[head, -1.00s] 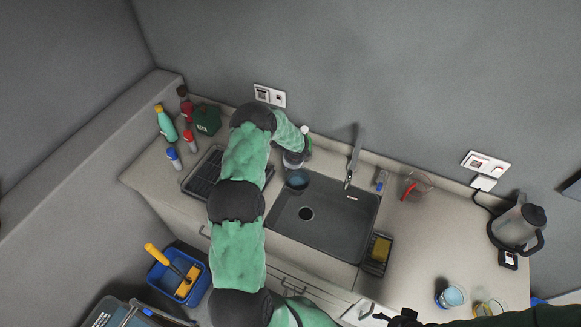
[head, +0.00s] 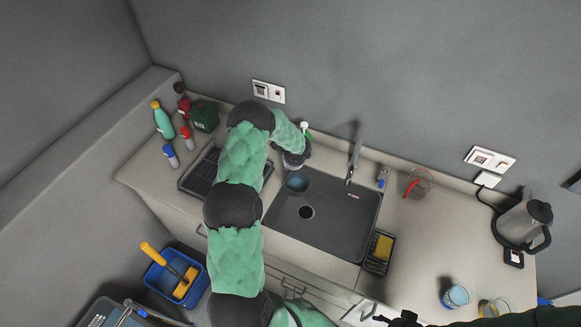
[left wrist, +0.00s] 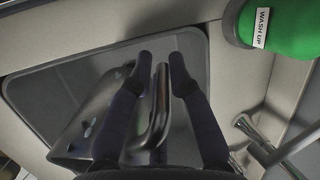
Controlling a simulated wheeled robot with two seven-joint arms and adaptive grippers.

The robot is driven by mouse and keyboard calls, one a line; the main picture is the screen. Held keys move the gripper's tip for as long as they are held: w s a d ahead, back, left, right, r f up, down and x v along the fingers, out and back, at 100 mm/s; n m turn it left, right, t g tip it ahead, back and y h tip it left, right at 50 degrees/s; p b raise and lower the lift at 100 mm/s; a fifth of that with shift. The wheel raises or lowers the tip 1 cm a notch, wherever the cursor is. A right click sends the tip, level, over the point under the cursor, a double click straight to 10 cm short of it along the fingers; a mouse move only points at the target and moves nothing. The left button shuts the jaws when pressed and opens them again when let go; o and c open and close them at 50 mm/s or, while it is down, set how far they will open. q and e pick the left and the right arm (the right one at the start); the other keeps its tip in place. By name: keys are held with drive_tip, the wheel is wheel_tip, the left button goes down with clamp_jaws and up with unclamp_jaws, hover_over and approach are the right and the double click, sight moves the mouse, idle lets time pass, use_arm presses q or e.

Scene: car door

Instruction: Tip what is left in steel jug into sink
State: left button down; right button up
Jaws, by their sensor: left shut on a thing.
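The steel jug (left wrist: 100,125) is shiny grey in the left wrist view, with its bar handle (left wrist: 160,105) between the two dark fingers. My left gripper (left wrist: 160,62) is shut on that handle. In the head view my left gripper (head: 294,159) is at the back left corner of the dark grey sink (head: 335,225), mostly hidden by my arm. A bluish round patch (head: 297,181) shows just below it; I cannot tell whether it is the jug's mouth or something in the sink. The jug's tilt is unclear. My right gripper (head: 398,318) is at the bottom edge, its jaws unclear.
A green wash-up bottle (left wrist: 262,22) stands close to the left gripper. The tap (head: 354,155) rises behind the sink. A sponge caddy (head: 380,252) is at the sink's right. A drying rack (head: 203,172) lies left. A kettle (head: 523,222) stands far right.

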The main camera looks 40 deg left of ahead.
sight(294, 174)
use_arm(q)
drive_tip(key=shift+t+y, duration=0.3)
drive_tip(key=shift+y, duration=0.3)
drive_tip(key=shift+s+d+f+b, duration=0.25)
drive_tip(key=shift+f+b, duration=0.6)
drive_tip(key=shift+b, duration=0.95)
drive_tip(key=shift+s+d+f+b, duration=0.1)
drive_tip(key=shift+d+f+b, duration=0.5)
drive_tip(key=shift+b, duration=1.2)
drive_tip(key=shift+s+d+f+b, duration=0.15)
drive_tip(key=shift+f+b, duration=0.9)
drive_tip(key=shift+b, duration=0.75)
drive_tip(key=shift+s+d+r+t+y+b, duration=0.15)
drive_tip(key=shift+r+t+y+b, duration=0.4)
drive_tip(key=shift+b, duration=2.45)
drive_tip(key=shift+s+d+r+t+y+b, duration=0.1)
drive_tip(key=shift+d+r+t+y+b, duration=0.1)
drive_tip(key=shift+r+y+b, duration=0.45)
drive_tip(key=shift+s+d+r+t+y+b, duration=0.1)
drive_tip(key=shift+d+r+y+b, duration=0.15)
drive_tip(key=shift+b, duration=0.65)
drive_tip(key=shift+s+d+r+y+b, duration=0.15)
drive_tip(key=shift+r+y+b, duration=0.1)
drive_tip(key=shift+r+b, duration=0.2)
drive_tip(key=shift+r, duration=0.1)
